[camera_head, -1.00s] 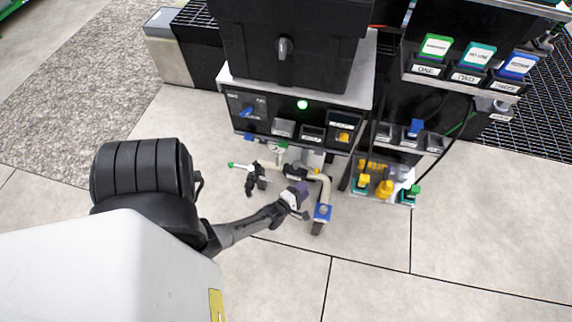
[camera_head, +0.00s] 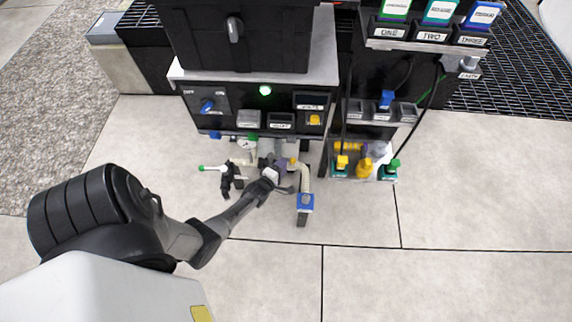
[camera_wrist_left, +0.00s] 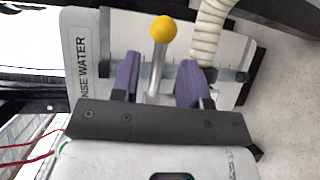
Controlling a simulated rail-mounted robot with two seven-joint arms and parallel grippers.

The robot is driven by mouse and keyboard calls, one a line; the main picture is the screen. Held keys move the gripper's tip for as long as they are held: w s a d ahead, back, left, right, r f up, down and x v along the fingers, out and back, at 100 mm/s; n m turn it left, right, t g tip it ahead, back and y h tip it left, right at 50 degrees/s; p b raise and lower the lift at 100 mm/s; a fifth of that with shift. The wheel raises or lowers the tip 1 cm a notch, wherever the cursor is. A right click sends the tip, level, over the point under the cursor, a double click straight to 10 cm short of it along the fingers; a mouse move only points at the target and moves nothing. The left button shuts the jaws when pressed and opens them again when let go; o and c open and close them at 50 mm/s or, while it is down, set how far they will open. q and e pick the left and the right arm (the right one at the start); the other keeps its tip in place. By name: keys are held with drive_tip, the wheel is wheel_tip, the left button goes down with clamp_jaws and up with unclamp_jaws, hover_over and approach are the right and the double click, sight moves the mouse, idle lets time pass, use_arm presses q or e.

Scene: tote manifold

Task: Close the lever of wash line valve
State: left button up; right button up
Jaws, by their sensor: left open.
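In the left wrist view, a metal lever with a yellow ball knob (camera_wrist_left: 163,29) stands up between the two purple fingers of my left gripper (camera_wrist_left: 160,72). The fingers are apart, one on each side of the lever; I cannot tell whether either touches it. The plate (camera_wrist_left: 82,50) behind carries a partly hidden label reading "NSE WATER". In the head view my left gripper (camera_head: 279,167) is at the piping below the black panel and hides part of it. A green-tipped lever (camera_head: 214,168) sticks out to its left. I see no label there. My right gripper is out of view.
A ribbed cream hose (camera_wrist_left: 207,35) runs close beside the right finger. In the head view it curves down to a blue fitting (camera_head: 305,203). The panel (camera_head: 262,110) with a green light overhangs the piping. Yellow and green fittings (camera_head: 364,166) stand to the right. The floor in front is clear.

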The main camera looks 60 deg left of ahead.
use_arm(q)
drive_tip(key=b+x, duration=0.1)
drive_tip(key=x, duration=0.2)
drive_tip(key=shift+c, duration=0.5)
clamp_jaws()
